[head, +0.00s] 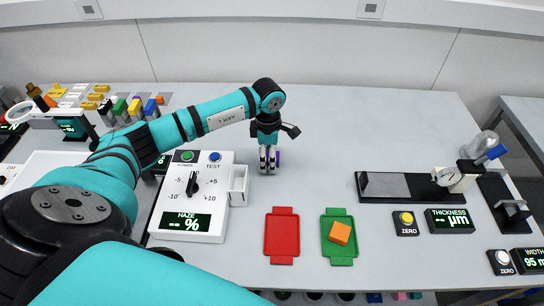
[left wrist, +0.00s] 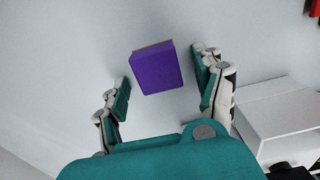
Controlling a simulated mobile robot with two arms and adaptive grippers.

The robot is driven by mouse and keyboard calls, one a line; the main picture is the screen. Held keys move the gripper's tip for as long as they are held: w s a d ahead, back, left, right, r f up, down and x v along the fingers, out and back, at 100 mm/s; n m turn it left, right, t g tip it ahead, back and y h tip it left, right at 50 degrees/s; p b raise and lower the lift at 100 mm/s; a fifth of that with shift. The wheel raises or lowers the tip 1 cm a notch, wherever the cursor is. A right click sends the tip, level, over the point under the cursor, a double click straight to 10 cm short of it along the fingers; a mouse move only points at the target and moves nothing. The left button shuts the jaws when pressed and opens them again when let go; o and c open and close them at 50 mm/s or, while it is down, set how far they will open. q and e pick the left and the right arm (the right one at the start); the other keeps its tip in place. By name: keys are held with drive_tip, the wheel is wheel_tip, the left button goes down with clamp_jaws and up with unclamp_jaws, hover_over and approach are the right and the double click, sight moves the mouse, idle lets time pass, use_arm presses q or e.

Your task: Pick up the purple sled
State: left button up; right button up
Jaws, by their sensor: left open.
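The purple sled (left wrist: 157,68) shows in the left wrist view as a small purple block with a brownish edge on the pale table. It lies in line with the gap between my left gripper's fingers (left wrist: 161,72), with space on both sides and no visible touch. In the head view only a purple sliver of the sled (head: 278,158) shows beside the fingers; the rest is hidden. My left gripper (head: 268,162) points down there, open and empty. My right gripper is in neither view.
The white haze meter (head: 215,180) with its side holder (head: 239,186) stands close by. In front are a red tray (head: 282,212) and a green tray (head: 339,261) with an orange block (head: 340,232). A thickness gauge (head: 450,220) is at right. The back right table is clear.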

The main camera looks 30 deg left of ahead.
use_arm(q)
drive_tip(key=c, duration=1.3)
drive_tip(key=shift+o, duration=0.2)
drive_tip(key=shift+r, duration=0.15)
